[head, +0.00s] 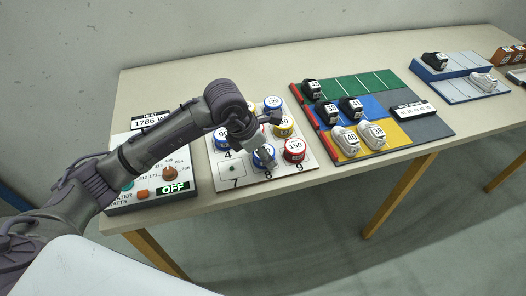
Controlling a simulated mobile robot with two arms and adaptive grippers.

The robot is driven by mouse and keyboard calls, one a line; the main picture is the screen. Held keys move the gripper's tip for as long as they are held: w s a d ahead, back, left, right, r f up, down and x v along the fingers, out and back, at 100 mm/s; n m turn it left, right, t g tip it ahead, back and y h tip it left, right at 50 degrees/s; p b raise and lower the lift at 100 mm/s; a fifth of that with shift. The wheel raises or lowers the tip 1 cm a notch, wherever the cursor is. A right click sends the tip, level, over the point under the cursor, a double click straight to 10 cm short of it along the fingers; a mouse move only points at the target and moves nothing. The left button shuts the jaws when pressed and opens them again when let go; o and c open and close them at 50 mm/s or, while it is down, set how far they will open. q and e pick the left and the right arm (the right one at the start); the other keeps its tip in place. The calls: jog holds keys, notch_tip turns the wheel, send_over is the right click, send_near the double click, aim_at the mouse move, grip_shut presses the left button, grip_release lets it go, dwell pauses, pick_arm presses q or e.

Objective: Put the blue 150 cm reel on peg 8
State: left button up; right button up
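A blue reel (263,157) is at the peg 8 place in the front row of the white peg board (232,183), just above the printed 8. Its label is partly covered by my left gripper (260,147), which points down at it from above. I cannot tell whether the fingers are closed on the reel, or whether the reel is fully seated on the peg. Peg 7 (233,168) to the left is bare. A red reel marked 150 (294,150) stands at peg 9. My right gripper is not in view.
Other reels include a blue one (221,139) at left, a yellow one (284,128) and a blue one (273,103) behind. A control box (150,190) reading OFF stands left. A coloured shoe board (370,115) with several shoes stands right. Bare table (300,60) lies behind.

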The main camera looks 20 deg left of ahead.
pick_arm(q)
jog(key=shift+f, duration=0.35)
jog(key=o, duration=1.2)
jog(key=shift+c, duration=0.2)
jog(key=shift+r, duration=0.1)
jog(key=shift+r, duration=0.25)
jog(key=shift+r+p, duration=0.4)
jog(key=shift+p, duration=0.2)
jog(key=b+v, duration=0.1)
jog(key=v, duration=1)
jog(key=shift+s+a+r, duration=0.15)
jog(key=shift+r, duration=0.15)
